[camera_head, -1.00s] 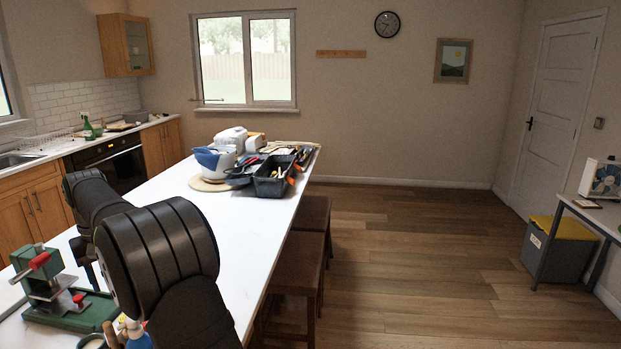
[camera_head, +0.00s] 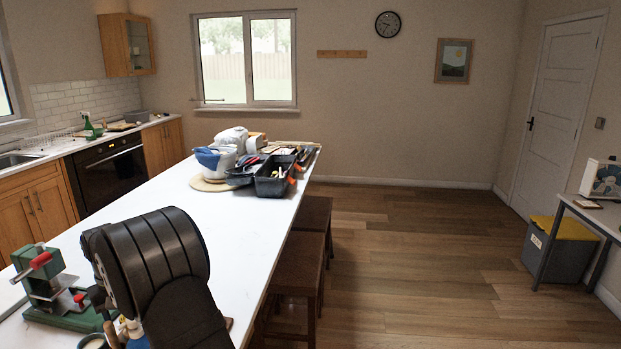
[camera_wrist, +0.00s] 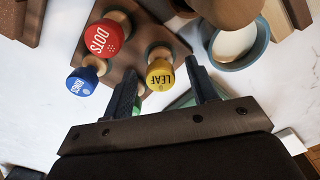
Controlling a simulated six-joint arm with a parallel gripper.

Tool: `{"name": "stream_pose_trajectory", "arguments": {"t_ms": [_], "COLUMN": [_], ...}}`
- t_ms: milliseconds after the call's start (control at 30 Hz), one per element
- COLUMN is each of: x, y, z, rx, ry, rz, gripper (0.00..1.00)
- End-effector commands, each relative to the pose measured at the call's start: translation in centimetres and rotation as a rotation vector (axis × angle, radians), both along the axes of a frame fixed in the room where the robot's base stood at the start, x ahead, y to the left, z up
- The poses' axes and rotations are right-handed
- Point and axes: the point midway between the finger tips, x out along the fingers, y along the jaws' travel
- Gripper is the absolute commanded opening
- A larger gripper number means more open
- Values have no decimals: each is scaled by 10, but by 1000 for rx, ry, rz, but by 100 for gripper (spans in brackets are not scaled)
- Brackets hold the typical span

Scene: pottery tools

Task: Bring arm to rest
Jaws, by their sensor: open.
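My gripper (camera_wrist: 161,70) is open in the wrist view, with its two dark fingers apart and nothing held between them. Just beyond the fingertips is a yellow knob marked LEAF (camera_wrist: 160,74).
A green press with a red handle (camera_head: 48,285) stands at the left, close to my arm. A blue-rimmed cup (camera_wrist: 212,38) is right of the fingers. A black toolbox (camera_head: 270,187) and bags stand at the counter's far end. The counter's middle is clear.

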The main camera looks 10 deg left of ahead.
Motion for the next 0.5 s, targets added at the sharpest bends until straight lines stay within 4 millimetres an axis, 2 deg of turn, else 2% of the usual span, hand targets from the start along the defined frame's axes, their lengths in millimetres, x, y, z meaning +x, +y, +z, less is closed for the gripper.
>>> {"name": "stream_pose_trajectory", "arguments": {"t_ms": [33,67,100,400,500], "x": [-1,0,0,0,23], "y": [-1,-1,1,0,-10], "z": [-11,-14,2,63,58], "rx": [-3,-2,5,3,-1], "ry": [2,1,-4,-2,1], "rz": [0,0,0,0,-26], "gripper": [53,53,53,53,53]}}
